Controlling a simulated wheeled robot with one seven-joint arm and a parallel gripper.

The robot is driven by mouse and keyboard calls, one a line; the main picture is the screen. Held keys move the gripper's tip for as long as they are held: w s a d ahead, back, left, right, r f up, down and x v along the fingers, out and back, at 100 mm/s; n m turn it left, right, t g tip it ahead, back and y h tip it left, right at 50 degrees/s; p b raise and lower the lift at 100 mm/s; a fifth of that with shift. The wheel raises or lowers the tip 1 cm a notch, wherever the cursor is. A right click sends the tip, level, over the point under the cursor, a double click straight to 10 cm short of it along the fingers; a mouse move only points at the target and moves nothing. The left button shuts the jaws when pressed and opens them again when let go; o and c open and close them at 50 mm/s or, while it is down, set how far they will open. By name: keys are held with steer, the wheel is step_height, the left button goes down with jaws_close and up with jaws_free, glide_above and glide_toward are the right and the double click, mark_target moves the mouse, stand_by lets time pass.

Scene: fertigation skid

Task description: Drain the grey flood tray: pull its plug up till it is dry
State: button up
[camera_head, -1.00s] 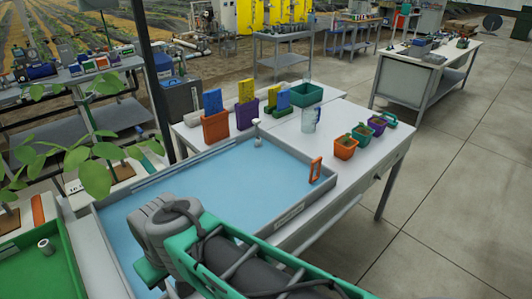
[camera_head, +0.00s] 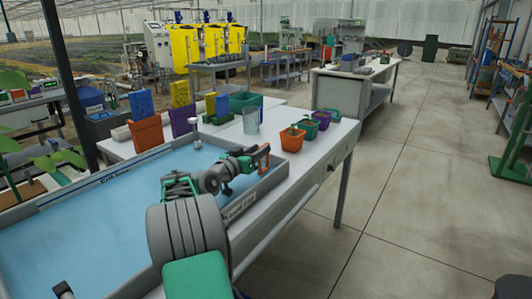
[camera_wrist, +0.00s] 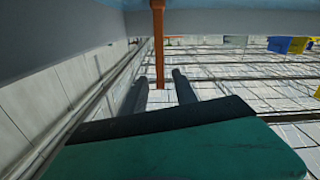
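The grey flood tray (camera_head: 190,236) holds a sheet of blue water (camera_head: 110,195) in the head view. An orange upright loop (camera_head: 264,160), which looks like the plug's handle, stands inside the tray near its right wall. Its lower end and the drain are hidden. My gripper (camera_head: 256,160) is low over the tray beside this loop. In the wrist view my gripper's two dark fingers (camera_wrist: 160,80) are apart, and an orange upright bar (camera_wrist: 158,40) shows between them in the picture. I cannot tell whether they touch it.
A small white-topped post (camera_head: 197,134) stands at the tray's far corner. Orange, purple and teal pots (camera_head: 292,139) and a clear jug (camera_head: 251,120) stand on the bench to the right. Upright coloured packs (camera_head: 146,130) stand behind the tray.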

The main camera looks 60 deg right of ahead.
steer(key=d, duration=0.4)
steer(key=shift+s+d, duration=0.3)
steer(key=shift+s, duration=0.05)
steer(key=shift+c, duration=0.4)
steer(key=c, duration=0.6)
jaws_close()
steer(key=shift+f, duration=0.1)
